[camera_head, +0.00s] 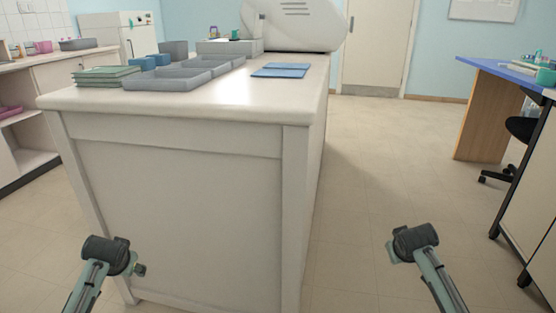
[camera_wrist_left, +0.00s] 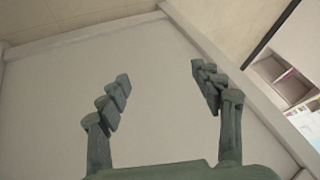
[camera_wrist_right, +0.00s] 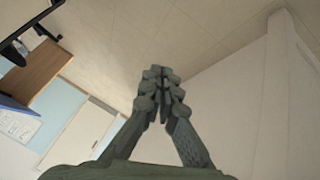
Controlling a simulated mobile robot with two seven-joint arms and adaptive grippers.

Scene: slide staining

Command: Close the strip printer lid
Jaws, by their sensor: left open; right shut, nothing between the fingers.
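I cannot make out a strip printer or its lid for certain in any view. A large white rounded machine (camera_head: 296,26) with dark slots stands at the far end of the white island bench (camera_head: 190,106); I cannot tell whether it is the printer. My left gripper (camera_wrist_left: 160,85) is open and empty, in front of the bench's end panel, below the top; it also shows in the head view (camera_head: 122,258). My right gripper (camera_wrist_right: 160,75) is shut and empty, right of the bench over the floor; it also shows in the head view (camera_head: 410,242).
Grey trays (camera_head: 168,79), a stack of green flat items (camera_head: 105,75) and blue flat items (camera_head: 281,70) lie on the bench. A blue-topped desk (camera_head: 500,70) and black chair (camera_head: 520,128) stand right. Floor (camera_head: 385,155) between bench and desk is clear.

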